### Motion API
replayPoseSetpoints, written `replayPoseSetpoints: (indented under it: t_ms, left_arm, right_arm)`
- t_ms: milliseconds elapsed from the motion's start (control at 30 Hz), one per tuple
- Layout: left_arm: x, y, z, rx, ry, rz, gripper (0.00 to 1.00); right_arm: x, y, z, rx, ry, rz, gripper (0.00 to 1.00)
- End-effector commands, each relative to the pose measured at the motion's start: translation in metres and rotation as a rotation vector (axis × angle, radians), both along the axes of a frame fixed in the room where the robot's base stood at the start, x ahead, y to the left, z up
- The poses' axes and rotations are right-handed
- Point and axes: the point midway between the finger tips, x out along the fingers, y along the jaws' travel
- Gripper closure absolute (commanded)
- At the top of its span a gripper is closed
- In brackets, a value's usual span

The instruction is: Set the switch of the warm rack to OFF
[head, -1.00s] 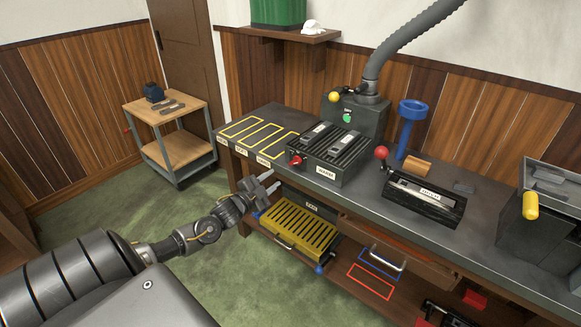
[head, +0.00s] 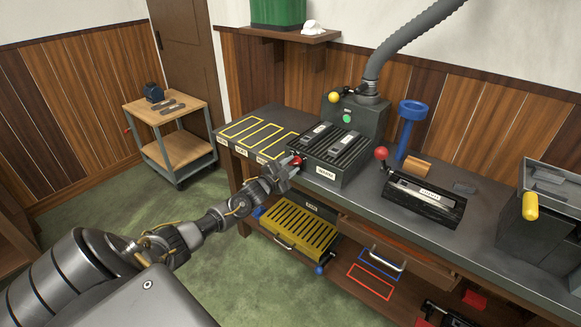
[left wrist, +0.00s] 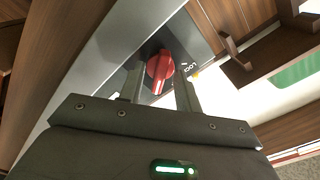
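The warm rack (head: 330,158) is a dark box with a slotted top and a white label on its front, standing on the workbench. Its switch is a red rotary knob (head: 298,160) on the front left of the box. My left gripper (head: 289,164) is at the knob. In the left wrist view the red knob (left wrist: 160,68) shows between the spread fingertips of my left gripper (left wrist: 159,82), with small white marks beside it. I cannot tell whether the fingers touch it. My right gripper is not in view.
The workbench (head: 372,180) also carries yellow-outlined spaces at left, a box with a red-ball lever (head: 425,197) and a blue stand (head: 411,115). A yellow slotted tray (head: 295,232) sits on the lower shelf, under my left gripper. Green floor lies open at left.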

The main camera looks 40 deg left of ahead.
Motion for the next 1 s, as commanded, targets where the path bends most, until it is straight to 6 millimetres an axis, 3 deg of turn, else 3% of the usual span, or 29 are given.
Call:
replayPoseSetpoints:
  t_ms: [233, 500, 1000]
  left_arm:
    - [0.0003, 0.0001, -0.0002, 0.0, 0.0, 0.0, 0.68]
    - [0.0001, 0.0002, -0.0002, 0.0, 0.001, 0.001, 1.0]
    - [-0.0003, 0.0003, -0.0004, -0.107, 0.0, 0.002, 1.0]
  right_arm:
    - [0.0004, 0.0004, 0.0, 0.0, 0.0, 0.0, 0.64]
    - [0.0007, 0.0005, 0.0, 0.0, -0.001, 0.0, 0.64]
    - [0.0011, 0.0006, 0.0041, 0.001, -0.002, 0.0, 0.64]
